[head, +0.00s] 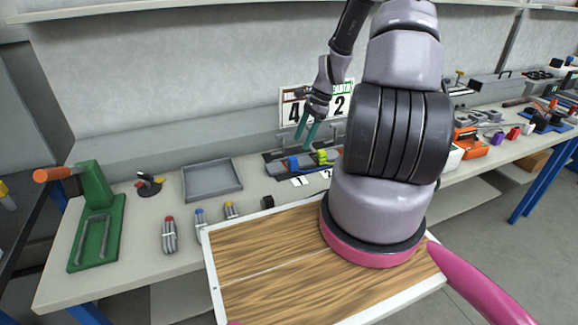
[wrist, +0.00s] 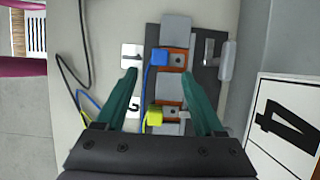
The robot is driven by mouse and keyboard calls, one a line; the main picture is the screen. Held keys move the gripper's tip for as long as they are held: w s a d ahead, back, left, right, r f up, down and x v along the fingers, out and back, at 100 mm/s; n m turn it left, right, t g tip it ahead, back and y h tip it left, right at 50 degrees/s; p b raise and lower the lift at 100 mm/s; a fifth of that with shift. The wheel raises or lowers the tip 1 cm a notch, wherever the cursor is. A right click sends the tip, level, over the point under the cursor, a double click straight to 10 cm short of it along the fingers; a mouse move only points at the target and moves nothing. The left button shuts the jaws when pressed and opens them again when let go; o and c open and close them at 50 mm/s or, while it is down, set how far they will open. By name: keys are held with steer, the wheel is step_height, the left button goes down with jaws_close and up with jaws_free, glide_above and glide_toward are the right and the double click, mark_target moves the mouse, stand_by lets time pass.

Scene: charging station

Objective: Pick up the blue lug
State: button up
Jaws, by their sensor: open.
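The blue lug (wrist: 157,57) shows in the wrist view as a small blue block on an orange-and-grey fixture (wrist: 175,90), with a blue wire running from it. In the head view the blue lug (head: 293,163) is small, at the left of the fixture on the bench. A yellow lug (wrist: 154,116) sits on the same fixture, nearer my gripper's base in the wrist view. My gripper (wrist: 158,74) has green fingers spread apart with nothing held between them. Its tips appear on either side of the blue lug's line, just short of it. In the head view my gripper (head: 307,133) is above the fixture.
A number sign (head: 340,100) stands behind the fixture. Black and blue cables lie left of it in the wrist view. A grey tray (head: 211,180), a green press (head: 97,215) and several capped cylinders (head: 170,235) stand at left. An orange box (head: 470,142) is at right.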

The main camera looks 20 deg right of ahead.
mark_target(294, 158)
steer(key=x, duration=0.9)
steer(key=shift+a+f, duration=0.1)
steer(key=shift+f, duration=0.2)
jaws_close()
